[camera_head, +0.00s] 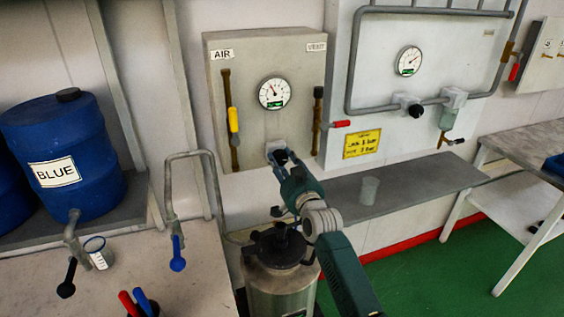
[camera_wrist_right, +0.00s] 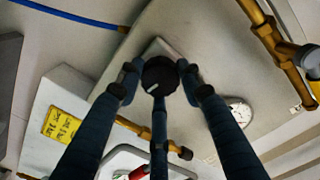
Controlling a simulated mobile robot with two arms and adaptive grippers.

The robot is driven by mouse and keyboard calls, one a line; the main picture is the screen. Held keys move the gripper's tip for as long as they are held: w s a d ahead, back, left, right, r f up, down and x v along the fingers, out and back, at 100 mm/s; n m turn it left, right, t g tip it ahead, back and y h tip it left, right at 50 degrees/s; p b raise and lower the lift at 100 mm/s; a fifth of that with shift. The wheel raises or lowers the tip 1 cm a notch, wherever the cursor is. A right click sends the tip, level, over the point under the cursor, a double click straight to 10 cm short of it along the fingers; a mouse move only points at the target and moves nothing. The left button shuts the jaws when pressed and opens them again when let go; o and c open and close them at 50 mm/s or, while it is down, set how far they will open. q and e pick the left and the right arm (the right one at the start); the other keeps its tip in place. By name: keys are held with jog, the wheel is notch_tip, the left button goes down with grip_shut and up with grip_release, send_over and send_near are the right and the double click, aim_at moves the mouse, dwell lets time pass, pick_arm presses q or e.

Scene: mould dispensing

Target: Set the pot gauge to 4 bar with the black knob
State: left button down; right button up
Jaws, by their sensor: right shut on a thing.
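The black knob (camera_wrist_right: 160,75) sits on a pale mount at the lower edge of the grey panel marked AIR and VENT (camera_head: 304,75). My right gripper (camera_head: 280,160) reaches up to it. In the right wrist view its fingertips (camera_wrist_right: 160,78) are closed on both sides of the knob; a white mark shows on the knob's face. In the head view the gripper mostly hides the knob. The round white gauge (camera_head: 274,94) is above the knob, its needle pointing to the upper left; its numbers are too small to read. It also shows in the right wrist view (camera_wrist_right: 240,112). My left gripper is not in view.
A second gauge (camera_head: 409,61) and another black knob (camera_head: 415,109) are on the right panel, with a yellow sign (camera_head: 362,143) below. A metal pot (camera_head: 280,277) stands under my right arm. A clear cup (camera_head: 369,190) stands on the grey shelf (camera_head: 430,180).

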jog(key=shift+f, duration=0.2)
jog(key=o, duration=1.1)
jog(key=shift+r, duration=0.1)
jog(key=shift+o, duration=0.2)
jog(key=v, duration=1.2)
